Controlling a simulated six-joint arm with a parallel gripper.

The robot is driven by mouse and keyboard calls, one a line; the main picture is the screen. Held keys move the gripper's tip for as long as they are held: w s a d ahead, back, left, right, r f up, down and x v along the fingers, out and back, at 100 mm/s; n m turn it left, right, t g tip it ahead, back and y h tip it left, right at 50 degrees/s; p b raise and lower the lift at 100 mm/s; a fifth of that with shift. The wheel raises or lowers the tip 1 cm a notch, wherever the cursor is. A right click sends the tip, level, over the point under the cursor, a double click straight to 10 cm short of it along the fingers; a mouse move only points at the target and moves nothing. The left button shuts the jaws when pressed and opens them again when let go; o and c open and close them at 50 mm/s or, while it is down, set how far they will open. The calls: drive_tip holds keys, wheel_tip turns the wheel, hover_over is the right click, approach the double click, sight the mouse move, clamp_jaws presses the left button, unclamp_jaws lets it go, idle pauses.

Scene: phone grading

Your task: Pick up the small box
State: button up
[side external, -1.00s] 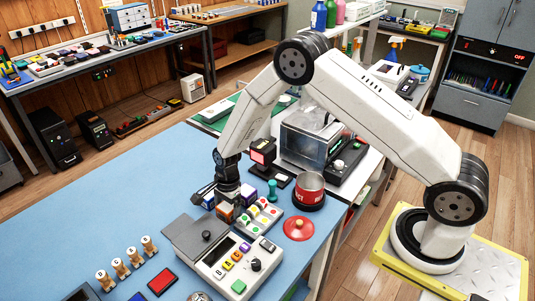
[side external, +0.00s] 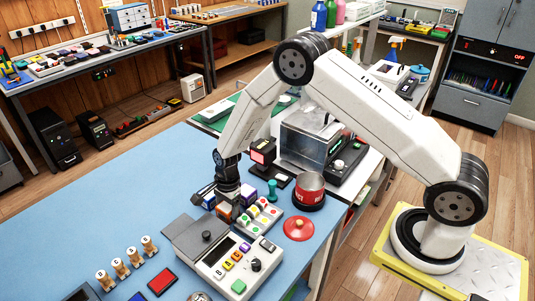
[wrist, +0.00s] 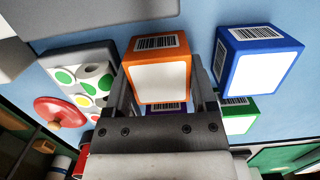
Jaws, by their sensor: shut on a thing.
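A small orange box (wrist: 157,72) with a white face and a barcode sits between the two fingers of my gripper (wrist: 163,98) in the wrist view. The fingers are shut on its sides. In the side external view the orange box (side external: 224,211) shows low under my gripper (side external: 231,202), partly hidden by the fingers. I cannot tell whether it touches the table. A blue box (wrist: 257,62) is to its right in the wrist view, with a green box (wrist: 238,118) beyond. A purple box (wrist: 167,107) is mostly hidden behind the fingers.
A grey device with coloured buttons (side external: 222,264) stands close in front of my gripper. The blue table (side external: 110,218) is clear at left.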

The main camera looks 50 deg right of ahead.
drive_tip(key=shift+r, duration=0.15)
drive_tip(key=shift+r, duration=0.8)
drive_tip(key=s+r, duration=0.1)
drive_tip(key=r, duration=0.1)
drive_tip(key=s+r, duration=0.3)
drive_tip(key=r, duration=0.1)
drive_tip(key=shift+s+d+r, duration=0.25)
drive_tip(key=shift+s+r, duration=0.05)
drive_tip(key=shift+r, duration=0.1)
drive_tip(key=s+r, duration=0.4)
drive_tip(key=s, duration=0.5)
drive_tip(key=shift+s+d+r, duration=0.15)
drive_tip(key=shift+s+d, duration=0.05)
drive_tip(key=shift+d, duration=0.2)
drive_tip(key=shift+d, duration=0.1)
drive_tip(key=s+d, duration=0.1)
drive_tip(key=d, duration=1.7)
drive_tip(key=shift+d, duration=0.3)
